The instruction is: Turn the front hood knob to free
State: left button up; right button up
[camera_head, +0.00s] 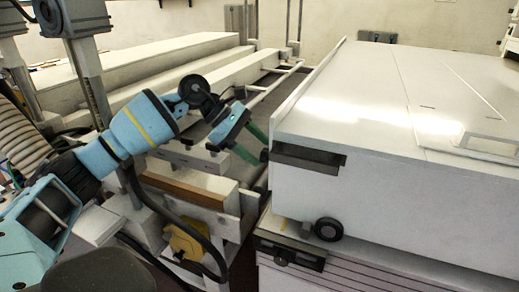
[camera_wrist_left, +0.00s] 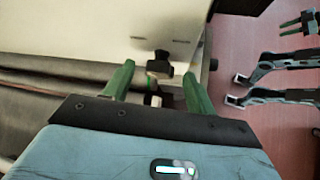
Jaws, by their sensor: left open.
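The white hood (camera_head: 400,110) fills the right of the head view. A round black knob-like part (camera_head: 328,229) sits low on its near face; I cannot tell whether it is the front hood knob. My left gripper (camera_head: 254,156) is open, with green fingers close to the hood's left edge. In the left wrist view a small black knob-like part (camera_wrist_left: 158,66) with a pale block shows between the left gripper's fingers (camera_wrist_left: 157,86), apart from both. Its setting cannot be read. A small green-fingered gripper, perhaps my right (camera_wrist_left: 298,24), shows at that view's upper right.
A dark recessed handle (camera_head: 310,159) and a black latch-like block (camera_head: 290,254) are on the hood side and below it. Long white beams (camera_head: 150,70) lie at the back left. A yellow part (camera_head: 188,243) and a black hose sit under my left arm.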

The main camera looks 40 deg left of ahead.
pick_arm(q)
jog(key=shift+x, duration=0.85)
pick_arm(e)
jog(key=shift+w+r, duration=0.2)
jog(key=shift+w, duration=0.25)
pick_arm(q)
jog(key=shift+c, duration=0.3)
jog(key=c, duration=0.9)
jog(key=shift+w+r+g, duration=0.1)
jog(key=shift+r+g, duration=0.05)
jog(key=shift+g, duration=0.25)
jog(key=shift+n+p, duration=0.3)
pick_arm(e)
jog(key=shift+s+r, duration=0.25)
pick_arm(q)
jog(key=o, duration=1)
jog(key=shift+c, duration=0.2)
pick_arm(e)
jog(key=shift+w, duration=0.3)
